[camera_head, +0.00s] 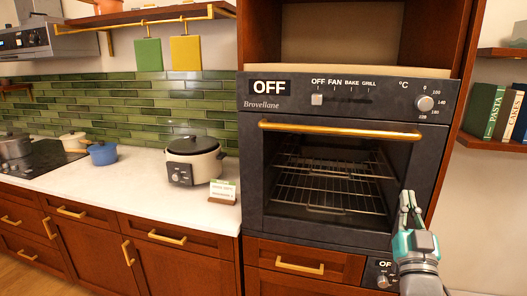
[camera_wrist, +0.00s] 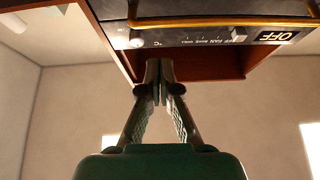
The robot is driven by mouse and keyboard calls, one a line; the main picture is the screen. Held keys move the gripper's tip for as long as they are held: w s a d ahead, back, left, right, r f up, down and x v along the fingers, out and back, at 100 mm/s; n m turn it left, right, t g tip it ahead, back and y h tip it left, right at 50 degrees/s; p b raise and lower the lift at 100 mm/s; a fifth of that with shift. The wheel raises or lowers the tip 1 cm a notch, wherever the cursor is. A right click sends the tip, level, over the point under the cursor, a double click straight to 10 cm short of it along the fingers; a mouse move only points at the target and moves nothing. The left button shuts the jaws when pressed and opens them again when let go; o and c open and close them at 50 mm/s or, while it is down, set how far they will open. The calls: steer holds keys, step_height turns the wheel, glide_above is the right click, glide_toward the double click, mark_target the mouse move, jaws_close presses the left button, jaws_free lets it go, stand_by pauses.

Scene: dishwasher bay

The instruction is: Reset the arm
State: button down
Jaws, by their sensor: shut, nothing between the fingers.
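My gripper (camera_head: 410,202) shows at the lower right of the head view, in front of the right side of the oven, with its fingers pointing up. In the wrist view my gripper (camera_wrist: 161,95) has its two fingertips together and nothing between them. The wall oven (camera_head: 340,160) is closed, with two wire racks behind its glass and a brass handle (camera_head: 340,130) across the top of the door. Its display reads OFF. The wrist view shows the oven panel (camera_wrist: 200,37) upside down, beyond the fingertips. I cannot tell the exact gap between fingers and oven.
A rice cooker (camera_head: 195,160) and a small sign (camera_head: 223,190) stand on the white counter (camera_head: 130,185) left of the oven. A blue pot (camera_head: 102,153) sits near the cooktop. Books (camera_head: 505,112) stand on a shelf at the right. A second appliance panel (camera_head: 381,275) lies below the oven.

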steer(key=s+a+f+n+g+y, duration=0.1)
steer(key=s+a+f+y, duration=0.15)
steer(key=s+f, duration=0.5)
steer(key=s+a+f+g+y, duration=0.1)
steer(key=s+a+f, duration=0.3)
steer(key=f, duration=0.6)
steer(key=s+a+f+n+g+y, duration=0.1)
steer(key=s+a+f, duration=0.2)
steer(key=s+f, duration=0.45)
steer(key=s+a+f+g, duration=0.1)
steer(key=s+f, duration=0.2)
steer(key=s, duration=0.6)
steer(key=s+a+f+g+y, duration=0.1)
steer(key=s+a+f+g, duration=0.1)
steer(key=s, duration=0.7)
steer(key=s+a+f+n+g+y, duration=0.1)
steer(key=s+f, duration=0.3)
steer(key=s, duration=0.5)
steer(key=shift+a+g, duration=0.5)
steer(key=shift+a, duration=0.1)
steer(key=shift+s+y, duration=0.1)
steer(key=shift+y, duration=0.15)
